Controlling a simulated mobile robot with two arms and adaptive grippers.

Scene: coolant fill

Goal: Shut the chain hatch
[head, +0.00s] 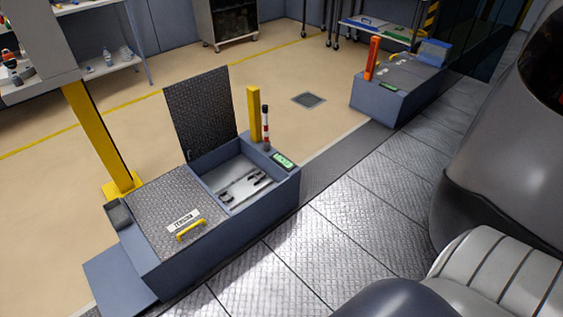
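An open dark tread-plate hatch lid (200,112) stands nearly upright at the back of a low blue-grey box (230,225). It is probably the chain hatch; no label on it shows. The open compartment (238,180) beneath it has a pale inside with small dark parts that may be chain pieces. Beside it on the left, a second tread-plate lid (160,205) lies shut, with a yellow handle (190,230) and a white label that seems to read TENSION. Neither of my grippers is in view.
A yellow post (254,115) and a red-and-white rod (265,128) stand at the box's back right corner. A yellow column (100,140) stands behind its left end. Another box (400,88) stands farther right. The tread-plate floor (330,225) in front is clear.

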